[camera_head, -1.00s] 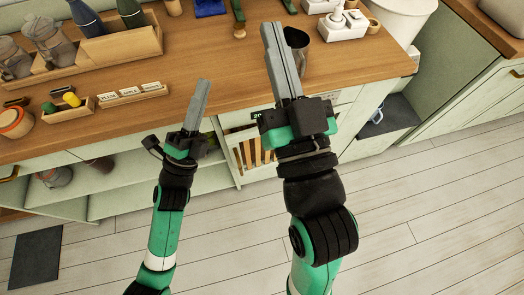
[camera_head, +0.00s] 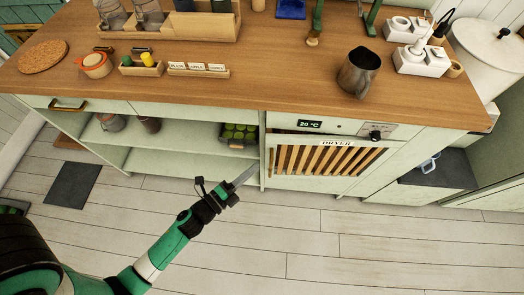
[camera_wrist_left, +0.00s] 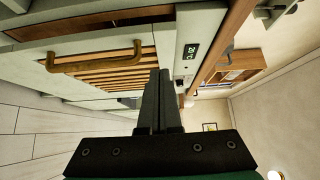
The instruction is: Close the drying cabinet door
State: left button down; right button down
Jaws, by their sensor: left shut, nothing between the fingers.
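The drying cabinet door (camera_head: 276,158) is a pale panel with wooden slats and a DRYER label, in the front below the counter. A dark gap shows along its top, so it looks ajar; how far is unclear. My left gripper (camera_head: 250,174) is shut and empty, low and just left of the door in the head view. In the left wrist view its fingers (camera_wrist_left: 159,74) point at the sideways-looking front, overlapping the slats (camera_wrist_left: 112,74) in the picture. A brass handle (camera_wrist_left: 95,58) shows before the slats. Contact cannot be told. My right gripper is out of view.
Above the door is a control panel with a temperature display (camera_head: 309,124) and a knob (camera_head: 375,134). Open shelves (camera_head: 180,160) lie to its left. A metal pitcher (camera_head: 358,72) stands on the wooden counter (camera_head: 285,90). The plank floor (camera_head: 330,240) in front is clear.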

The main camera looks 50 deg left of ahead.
pick_arm(q)
jog(key=w+a, duration=0.1)
jog(key=w, duration=0.1)
jog(key=w+a, duration=0.1)
jog(key=w, duration=0.1)
jog(key=w+a+p, duration=0.1)
jog(key=w, duration=0.1)
jog(key=shift+w+r, duration=0.1)
jog(key=shift+w, duration=0.15)
jog(key=shift+w+a, duration=0.15)
jog(key=shift+a, duration=0.1)
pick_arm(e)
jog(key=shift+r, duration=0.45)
